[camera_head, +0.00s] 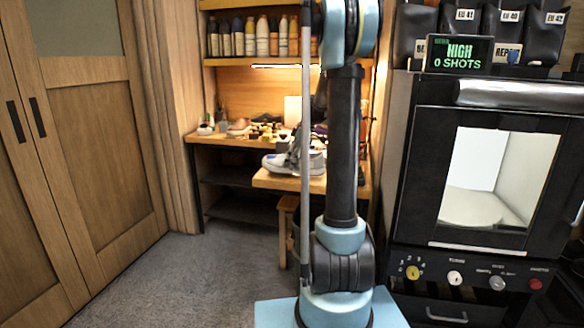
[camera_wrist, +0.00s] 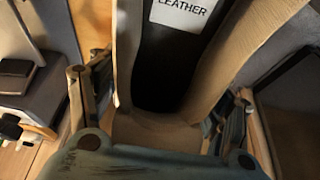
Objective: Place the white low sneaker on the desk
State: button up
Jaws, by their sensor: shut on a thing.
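A whitish-grey low sneaker (camera_head: 283,163) is on the front part of the wooden desk (camera_head: 266,182) in the head view, partly hidden by my arm. In the wrist view my gripper (camera_wrist: 158,110) is closed around a beige thing (camera_wrist: 262,30) with a dark, shoe-like opening. A white label reading "LEATHER" (camera_wrist: 185,9) shows at the top of that opening. I cannot tell from this close view whether the held thing is a sneaker. My gripper does not show in the head view.
Other shoes and small items (camera_head: 240,127) crowd the back of the desk. Bottles (camera_head: 262,36) line the shelf above. A stool (camera_head: 287,212) stands under the desk. A black cabinet with a window (camera_head: 480,180) is on the right. Grey floor is clear at left.

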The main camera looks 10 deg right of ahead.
notch_tip(320, 180, down, 2)
jog(key=shift+f, duration=0.1)
jog(key=o, duration=1.3)
jog(key=shift+o, duration=0.2)
jog(key=v, duration=1.1)
jog(key=s+a+m, duration=0.2)
jog(key=s+m, duration=0.1)
jog(key=s, duration=0.8)
jog(key=s+f+m+h, duration=0.2)
jog(key=s+f+m, duration=0.3)
jog(key=s, duration=0.9)
jog(key=s+f+m+h, duration=0.2)
jog(key=s+f+m, duration=0.3)
jog(key=s+f, duration=0.7)
jog(key=s, duration=0.3)
jog(key=shift+a+t, duration=0.15)
jog(key=shift+t, duration=0.15)
